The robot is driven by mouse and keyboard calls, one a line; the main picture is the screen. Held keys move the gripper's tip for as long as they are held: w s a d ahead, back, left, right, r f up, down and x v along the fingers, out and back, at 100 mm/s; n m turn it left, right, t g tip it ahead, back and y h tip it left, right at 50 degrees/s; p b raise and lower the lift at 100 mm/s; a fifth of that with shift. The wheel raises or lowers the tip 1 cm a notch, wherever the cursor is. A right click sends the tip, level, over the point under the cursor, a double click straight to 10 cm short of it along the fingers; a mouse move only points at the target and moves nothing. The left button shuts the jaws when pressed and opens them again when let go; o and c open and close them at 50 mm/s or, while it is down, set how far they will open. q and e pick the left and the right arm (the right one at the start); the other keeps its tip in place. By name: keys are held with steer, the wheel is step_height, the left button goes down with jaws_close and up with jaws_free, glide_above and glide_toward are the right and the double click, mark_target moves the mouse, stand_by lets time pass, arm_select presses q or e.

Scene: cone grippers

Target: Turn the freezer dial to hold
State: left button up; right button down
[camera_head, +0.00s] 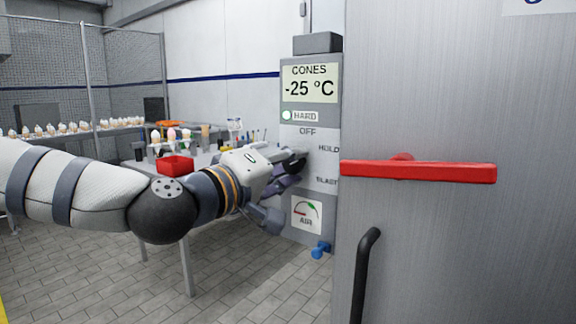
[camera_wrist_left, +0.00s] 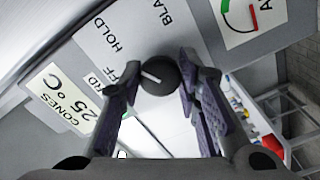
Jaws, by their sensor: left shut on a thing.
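The freezer control panel (camera_head: 309,85) stands upright beside the freezer door. It reads "CONES -25 °C", with a lit lamp next to "HARD" and the labels OFF, HOLD and BLAST below. The black round freezer dial (camera_wrist_left: 158,92) shows in the left wrist view. Its white pointer mark slants towards the OFF label, which a finger partly covers; HOLD lies further round. My left gripper (camera_head: 289,170) is at the panel, its fingers on both sides of the dial and shut on it. In the head view the gripper mostly hides the dial. My right gripper is not in view.
A red bar handle (camera_head: 420,171) and a black handle (camera_head: 364,270) stick out from the freezer door (camera_head: 520,110). A blue valve (camera_head: 320,249) sits below the air gauge (camera_head: 306,214). Behind my arm is a table with a red tray (camera_head: 176,166) and cones.

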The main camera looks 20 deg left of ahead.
arm_select(q)
steer(key=o, duration=1.1)
steer(key=shift+w, duration=0.1)
steer(key=shift+o, duration=0.2)
steer(key=v, duration=0.7)
steer(key=shift+s, duration=0.25)
